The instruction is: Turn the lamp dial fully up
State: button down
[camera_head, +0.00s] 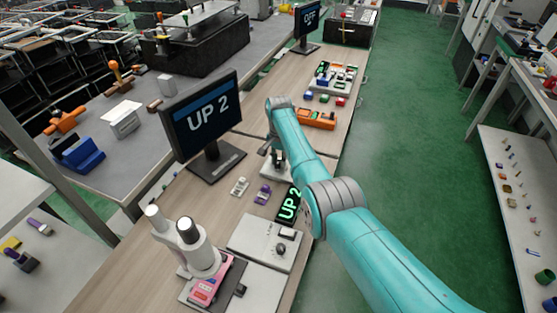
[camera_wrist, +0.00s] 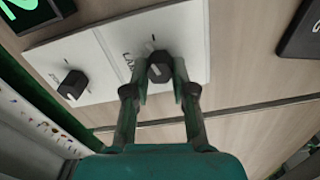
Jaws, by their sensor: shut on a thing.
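The lamp dial (camera_wrist: 160,67) is a black faceted knob on a white panel (camera_wrist: 196,40) with partly hidden "LAMP" lettering beside it. In the wrist view it sits between the fingers of my gripper (camera_wrist: 161,80), which is shut on it. A short dark mark shows on the panel just beyond the dial. In the head view my gripper (camera_head: 278,160) is down at the white panel, and my arm hides much of the dial area. A monitor (camera_head: 208,118) and a small dark display (camera_head: 289,204) both read "UP 2".
A second black knob (camera_wrist: 72,85) is on the white panel beside the lamp dial. A white microscope-like device (camera_head: 200,256) stands at the front. The green floor at right is open.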

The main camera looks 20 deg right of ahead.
aim_at(279, 161)
jog(key=shift+d+m, duration=0.1)
jog(key=shift+m, duration=1.6)
jog(key=c, duration=1)
grip_release()
jog(key=shift+o, duration=0.2)
jog(key=shift+r, duration=0.15)
notch_tip(279, 161, up, 12)
jog(key=shift+f, duration=0.2)
